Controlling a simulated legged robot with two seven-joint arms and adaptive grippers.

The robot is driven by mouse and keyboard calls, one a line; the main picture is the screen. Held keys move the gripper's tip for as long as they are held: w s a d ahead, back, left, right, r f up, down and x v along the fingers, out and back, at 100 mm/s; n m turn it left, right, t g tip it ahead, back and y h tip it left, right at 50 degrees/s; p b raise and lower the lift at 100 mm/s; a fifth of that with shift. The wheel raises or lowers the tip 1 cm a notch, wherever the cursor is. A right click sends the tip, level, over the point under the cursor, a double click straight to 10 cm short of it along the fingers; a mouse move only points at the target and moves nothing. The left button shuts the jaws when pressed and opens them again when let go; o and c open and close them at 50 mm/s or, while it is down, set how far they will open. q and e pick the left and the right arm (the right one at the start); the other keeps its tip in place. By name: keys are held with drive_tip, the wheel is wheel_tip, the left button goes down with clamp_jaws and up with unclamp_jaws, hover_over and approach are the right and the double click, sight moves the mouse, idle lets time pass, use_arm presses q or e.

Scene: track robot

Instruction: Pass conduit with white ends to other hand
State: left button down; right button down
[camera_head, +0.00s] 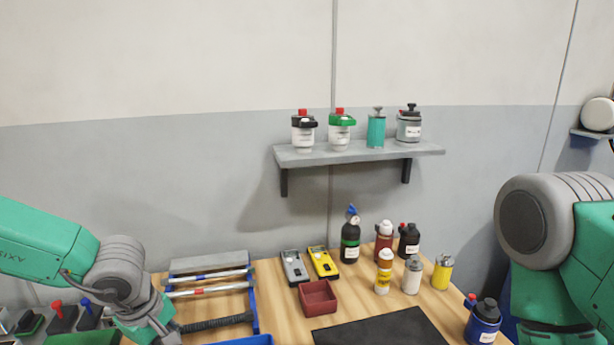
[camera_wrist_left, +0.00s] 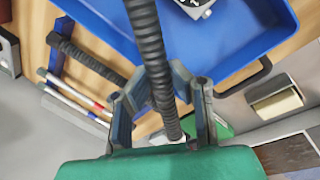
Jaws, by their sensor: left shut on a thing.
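In the left wrist view, a black corrugated conduit (camera_wrist_left: 148,45) runs from the top edge down between the fingers of my left gripper (camera_wrist_left: 160,92). A pale end piece shows at its lower end near the palm; its other end is out of frame. My left gripper is shut on this conduit. In the head view only part of my left wrist shows at the lower left, and the held conduit cannot be made out. Another black corrugated conduit (camera_head: 215,323) lies on the blue rack (camera_head: 254,300). My right arm shows at the right, but its gripper is out of view.
A blue tray (camera_wrist_left: 225,55) lies beyond the left gripper. Silver and red-banded rods (camera_head: 210,290) lie on the rack. A red bin (camera_head: 318,298), two meters, several bottles and a black mat (camera_head: 385,330) occupy the wooden table. A wall shelf (camera_head: 355,152) holds containers.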

use_arm(q)
drive_tip(key=s+f+m+b, duration=0.1)
drive_tip(key=m+b, duration=0.1)
drive_tip(key=m, duration=0.1)
drive_tip(key=s+d+f+m+g+b, duration=0.1)
drive_tip(key=m+b, duration=0.1)
drive_tip(key=m, duration=0.2)
drive_tip(key=s+f+m+h+b, duration=0.1)
drive_tip(key=m+b, duration=0.1)
drive_tip(key=m, duration=0.1)
drive_tip(key=shift+s+d+f+b, duration=0.25)
drive_tip(key=shift+b, duration=0.05)
drive_tip(key=shift+s+d+f+m+g+b, duration=0.1)
drive_tip(key=shift+s+m+g+b, duration=0.15)
drive_tip(key=shift+m, duration=0.3)
drive_tip(key=shift+s+d+f+m+g+b, duration=0.15)
drive_tip(key=shift+m+b, duration=0.15)
drive_tip(key=shift+m, duration=0.25)
drive_tip(key=shift+s+r+m, duration=0.1)
drive_tip(key=shift+r+m, duration=0.05)
drive_tip(key=shift+m, duration=0.35)
